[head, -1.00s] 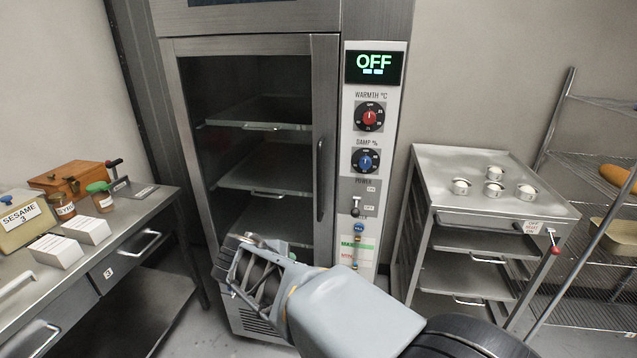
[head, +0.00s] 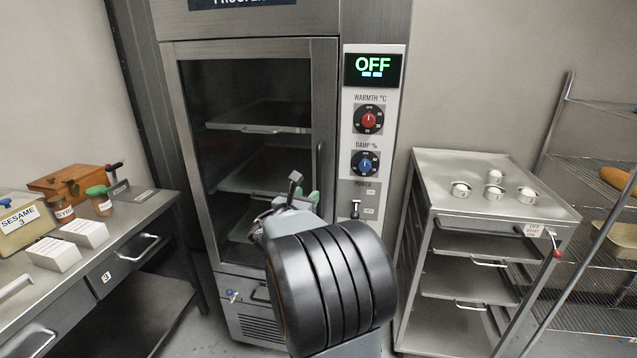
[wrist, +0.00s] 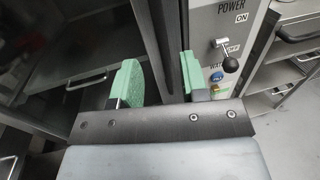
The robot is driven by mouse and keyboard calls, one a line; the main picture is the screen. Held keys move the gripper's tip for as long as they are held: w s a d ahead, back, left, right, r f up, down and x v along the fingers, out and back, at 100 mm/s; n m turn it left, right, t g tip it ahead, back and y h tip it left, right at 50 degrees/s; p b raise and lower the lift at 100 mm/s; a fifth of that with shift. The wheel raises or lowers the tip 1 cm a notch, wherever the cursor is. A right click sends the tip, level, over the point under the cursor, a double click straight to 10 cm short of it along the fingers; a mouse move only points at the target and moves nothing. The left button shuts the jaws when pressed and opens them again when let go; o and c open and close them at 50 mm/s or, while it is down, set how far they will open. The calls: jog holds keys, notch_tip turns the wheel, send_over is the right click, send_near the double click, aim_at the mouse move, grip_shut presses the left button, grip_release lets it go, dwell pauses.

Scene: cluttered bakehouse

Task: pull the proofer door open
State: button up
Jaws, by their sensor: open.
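The proofer door (head: 190,150) is shut, a dark glass pane in a steel frame. Its upright dark handle (head: 320,160) is at the door's right edge; my arm hides its lower part in the head view. My gripper (head: 305,195) is in front of the door near that handle, mostly hidden by my own wrist. In the wrist view my gripper (wrist: 158,80) is open, with green fingertips apart. A dark upright strip shows between and beyond them; I cannot tell whether it is the handle or the door frame, or whether anything touches.
The control panel (head: 372,150), reading OFF, is right of the door, with a power lever (wrist: 229,62) close to my right finger. A steel rack cart (head: 450,165) with several small tins stands to the right. A workbench (head: 130,215) is at left.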

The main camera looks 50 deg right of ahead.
aim_at(318, 184)
jog(key=p+x, duration=0.1)
jog(key=x, duration=0.8)
grip_shut()
dwell(0.4)
